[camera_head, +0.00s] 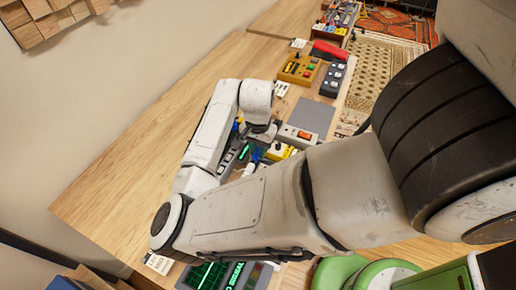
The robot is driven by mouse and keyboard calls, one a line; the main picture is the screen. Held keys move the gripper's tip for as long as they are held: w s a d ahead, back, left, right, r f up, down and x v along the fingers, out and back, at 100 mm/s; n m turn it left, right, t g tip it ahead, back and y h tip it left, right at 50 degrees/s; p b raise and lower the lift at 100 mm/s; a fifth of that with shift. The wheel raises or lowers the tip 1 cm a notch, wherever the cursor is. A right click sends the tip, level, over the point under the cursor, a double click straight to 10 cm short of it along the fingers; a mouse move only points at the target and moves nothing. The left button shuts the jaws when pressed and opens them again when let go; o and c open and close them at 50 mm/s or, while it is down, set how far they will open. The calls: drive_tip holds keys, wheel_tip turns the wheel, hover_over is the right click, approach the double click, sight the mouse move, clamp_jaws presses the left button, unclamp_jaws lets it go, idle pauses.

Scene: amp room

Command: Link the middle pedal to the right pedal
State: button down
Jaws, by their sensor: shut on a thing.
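My arm reaches over the wooden table, and my gripper (262,132) points down over the pedal area. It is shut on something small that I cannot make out. A yellow pedal (278,151) shows just below and right of my gripper. A blue piece (255,154), perhaps a plug or cable end, is close under it. A dark device with green lit parts (243,152) lies to the left, between the gripper and my forearm. My arm hides much of the pedal row, so I cannot tell which pedal is the middle or the right one. No link between pedals can be made out.
A grey box with an orange-red switch (298,135) stands right of the gripper. A grey mat (312,115) lies beyond it. Farther back are a mustard box (298,69), a dark box with buttons (334,79) and a red-handled tool (329,50). The table's left side (140,170) is clear.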

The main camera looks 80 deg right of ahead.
drive_tip(key=shift+f, duration=0.4)
idle(0.9)
drive_tip(key=c, duration=0.9)
unclamp_jaws()
drive_tip(key=shift+c, duration=0.2)
drive_tip(key=shift+o, duration=0.4)
drive_tip(key=o, duration=0.3)
drive_tip(key=shift+r, duration=0.1)
